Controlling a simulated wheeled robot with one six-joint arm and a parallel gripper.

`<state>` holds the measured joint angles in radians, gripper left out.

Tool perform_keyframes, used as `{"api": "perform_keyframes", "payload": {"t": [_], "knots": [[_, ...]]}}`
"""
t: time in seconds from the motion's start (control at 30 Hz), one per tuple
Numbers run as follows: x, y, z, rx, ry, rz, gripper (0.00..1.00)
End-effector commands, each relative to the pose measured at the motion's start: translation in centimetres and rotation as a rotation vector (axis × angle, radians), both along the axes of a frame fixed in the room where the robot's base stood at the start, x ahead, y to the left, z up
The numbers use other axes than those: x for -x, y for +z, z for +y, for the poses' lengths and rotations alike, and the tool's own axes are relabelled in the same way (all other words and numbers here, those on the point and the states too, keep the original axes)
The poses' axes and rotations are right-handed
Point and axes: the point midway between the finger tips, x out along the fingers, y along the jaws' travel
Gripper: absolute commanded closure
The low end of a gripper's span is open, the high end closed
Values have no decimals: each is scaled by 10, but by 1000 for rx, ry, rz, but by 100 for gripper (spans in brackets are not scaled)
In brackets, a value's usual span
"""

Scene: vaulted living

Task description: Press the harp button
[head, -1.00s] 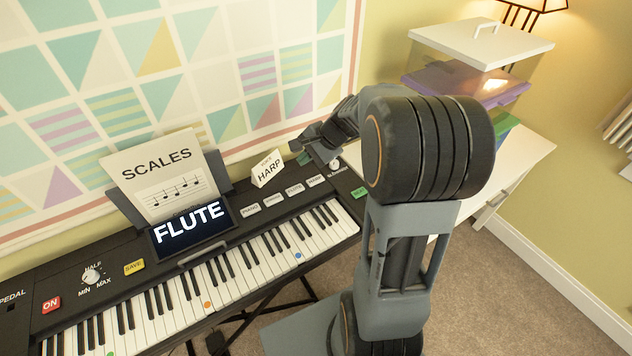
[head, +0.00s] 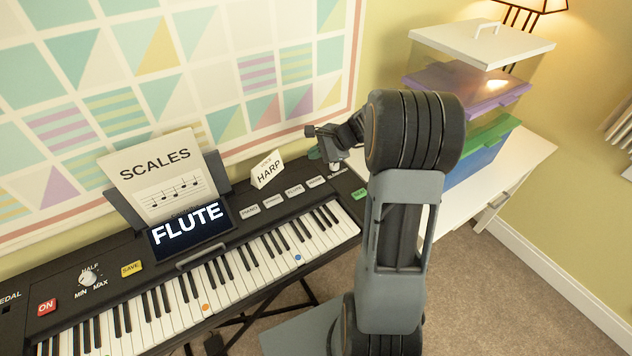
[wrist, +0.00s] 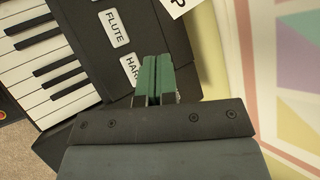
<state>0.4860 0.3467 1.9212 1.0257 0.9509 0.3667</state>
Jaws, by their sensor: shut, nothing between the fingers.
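The harp button (head: 315,182) is a small white label-like button at the right end of a row on the black keyboard (head: 120,285). It also shows in the wrist view (wrist: 131,68), partly hidden behind my fingers. My gripper (wrist: 156,60) is shut and empty, its green fingertips side by side just right of the button's end in that view. In the head view my gripper (head: 317,153) is over the keyboard's back right part, behind the button row; contact cannot be told. The keyboard's screen (head: 190,232) reads FLUTE.
The flute button (head: 295,190) is just left of the harp one. A HARP card (head: 267,171) stands behind the row, and a SCALES sheet (head: 160,175) behind the screen. A knob (head: 336,167) is near my gripper. Stacked bins (head: 470,100) stand on a white table at right.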

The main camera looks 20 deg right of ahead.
Motion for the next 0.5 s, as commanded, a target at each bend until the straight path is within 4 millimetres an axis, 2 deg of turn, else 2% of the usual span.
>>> {"api": "perform_keyframes", "payload": {"t": [0.5], "knots": [[1, -61, 1, 0, 0, 2, 100]]}}
